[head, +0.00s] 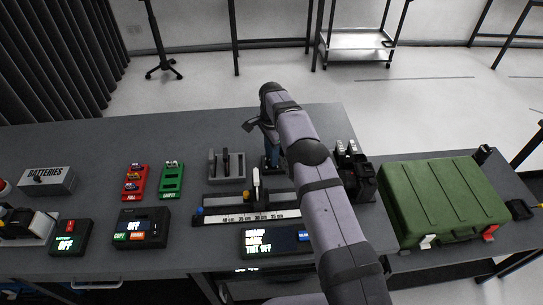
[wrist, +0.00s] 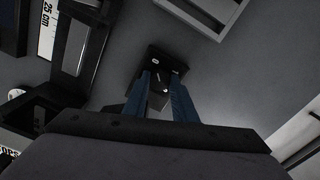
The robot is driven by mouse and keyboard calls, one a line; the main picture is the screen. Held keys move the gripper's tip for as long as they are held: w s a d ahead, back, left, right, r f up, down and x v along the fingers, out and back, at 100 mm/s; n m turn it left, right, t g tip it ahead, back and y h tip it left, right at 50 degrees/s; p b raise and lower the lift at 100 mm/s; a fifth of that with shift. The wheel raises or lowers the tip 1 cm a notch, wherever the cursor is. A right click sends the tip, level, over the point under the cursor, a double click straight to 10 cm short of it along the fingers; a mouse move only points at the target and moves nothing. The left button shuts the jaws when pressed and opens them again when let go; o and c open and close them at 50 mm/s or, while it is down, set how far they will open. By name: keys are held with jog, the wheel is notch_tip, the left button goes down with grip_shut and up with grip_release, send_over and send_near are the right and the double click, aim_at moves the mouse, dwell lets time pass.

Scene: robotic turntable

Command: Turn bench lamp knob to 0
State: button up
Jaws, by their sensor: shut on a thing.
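The bench lamp control is a small black box with white marks (wrist: 163,58) at the centre of the wrist view. My gripper (wrist: 160,88) has its two blue fingers over the box, shut on the grey knob (wrist: 158,100). The knob's pointer and the number it stands at cannot be read. In the head view my gripper (head: 271,152) points down at the back of the bench, and my arm covers part of that area. The box is barely visible there.
A grey slotted holder (head: 228,180) stands left of my gripper, with a ruler slide (head: 240,217) in front. A black device (head: 356,180) stands right of my arm, then a green case (head: 445,198). The bench behind the slotted holder is clear.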

jog(key=shift+n, duration=0.3)
jog(key=o, duration=1)
jog(key=shift+o, duration=0.2)
jog(key=shift+r, duration=0.15)
jog(key=shift+r+b, duration=0.85)
jog(key=shift+r, duration=2.7)
jog(key=s+d+n+g+b, duration=0.1)
jog(key=s+d+n+b, duration=0.3)
jog(key=s, duration=0.7)
jog(key=s+d+n+g, duration=0.1)
jog(key=s+d+g, duration=0.1)
jog(key=s+d, duration=0.6)
jog(key=s+a+n+t+p, duration=0.3)
jog(key=s+n, duration=0.5)
jog(key=s, duration=1)
jog(key=shift+a+r+p, duration=0.3)
jog(key=shift+r+p, duration=0.1)
jog(key=shift+p, duration=0.1)
